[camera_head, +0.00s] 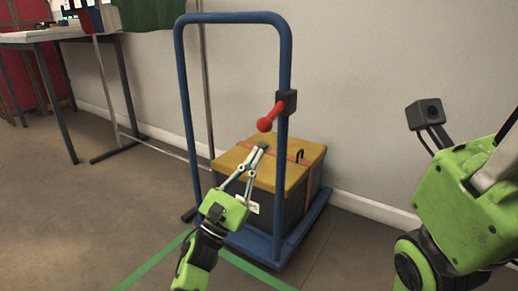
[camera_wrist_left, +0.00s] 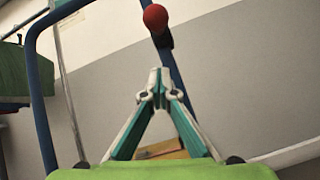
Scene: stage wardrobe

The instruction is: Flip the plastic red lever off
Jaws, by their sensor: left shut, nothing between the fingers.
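The red lever (camera_head: 271,117) with a round knob is mounted on a black block (camera_head: 287,102) on the right post of a blue trolley frame (camera_head: 232,17). It slopes down and to the left from the block. My left gripper (camera_head: 262,147) is shut and empty, its fingertips just below the knob and apart from it in the head view. In the left wrist view the red knob (camera_wrist_left: 155,17) shows above the closed fingertips (camera_wrist_left: 158,80). My right arm shows at the right edge of the head view; its fingers cannot be made out.
A dark box with a yellow lid (camera_head: 300,150) and a strap sits on the trolley behind my left gripper. A table (camera_head: 45,35) stands at the back left. A grey-white wall is behind. Floor at the left is open, with green tape (camera_head: 150,266).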

